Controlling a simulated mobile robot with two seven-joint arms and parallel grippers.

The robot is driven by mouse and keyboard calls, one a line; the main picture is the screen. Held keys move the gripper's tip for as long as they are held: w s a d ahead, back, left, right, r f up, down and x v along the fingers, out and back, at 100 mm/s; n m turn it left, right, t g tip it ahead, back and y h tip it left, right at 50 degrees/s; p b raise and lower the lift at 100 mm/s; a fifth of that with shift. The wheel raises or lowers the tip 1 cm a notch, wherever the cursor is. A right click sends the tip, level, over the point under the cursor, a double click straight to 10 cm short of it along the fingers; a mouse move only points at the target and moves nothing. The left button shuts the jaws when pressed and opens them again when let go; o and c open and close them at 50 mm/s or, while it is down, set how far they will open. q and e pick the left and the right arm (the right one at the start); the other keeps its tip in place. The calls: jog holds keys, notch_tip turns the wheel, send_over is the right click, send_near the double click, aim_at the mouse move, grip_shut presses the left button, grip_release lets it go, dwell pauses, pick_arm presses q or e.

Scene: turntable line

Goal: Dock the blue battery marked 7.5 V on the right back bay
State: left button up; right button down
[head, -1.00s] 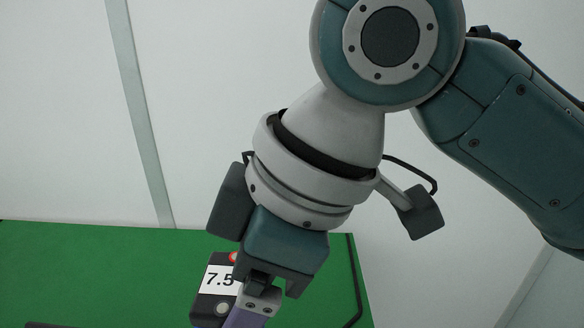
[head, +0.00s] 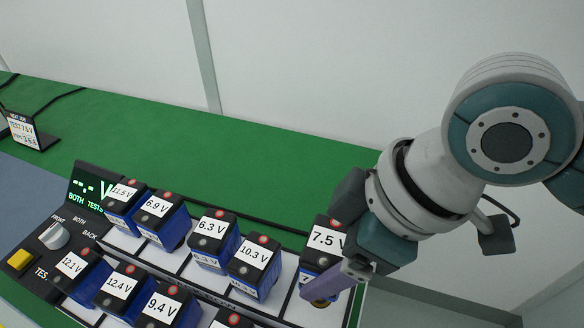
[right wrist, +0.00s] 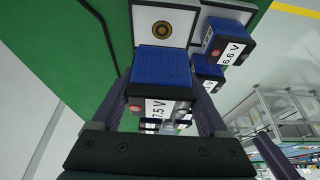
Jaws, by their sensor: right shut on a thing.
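The blue battery marked 7.5 V (head: 327,238) has a black top with a white label and is at the right end of the back row. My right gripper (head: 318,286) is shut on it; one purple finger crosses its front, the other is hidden. In the right wrist view the battery (right wrist: 165,66) sits between the fingers (right wrist: 163,88). A white bay plate with a round brass contact (right wrist: 163,28) shows bare beyond the battery; in the head view the contact (head: 322,301) is below it. The battery appears raised and apart from the plate. My left gripper is not in view.
The white rack (head: 298,308) holds two rows of blue batteries; the 10.3 V battery (head: 254,262) stands left of the held one. A control panel (head: 40,250) with knob, yellow button and display is at the left. Green table surface (head: 200,150) is clear behind.

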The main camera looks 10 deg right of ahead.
notch_tip(320, 180, down, 6)
jog(key=shift+f+b, duration=0.25)
jog(key=shift+b, duration=0.4)
jog(key=shift+f, duration=0.1)
grip_release()
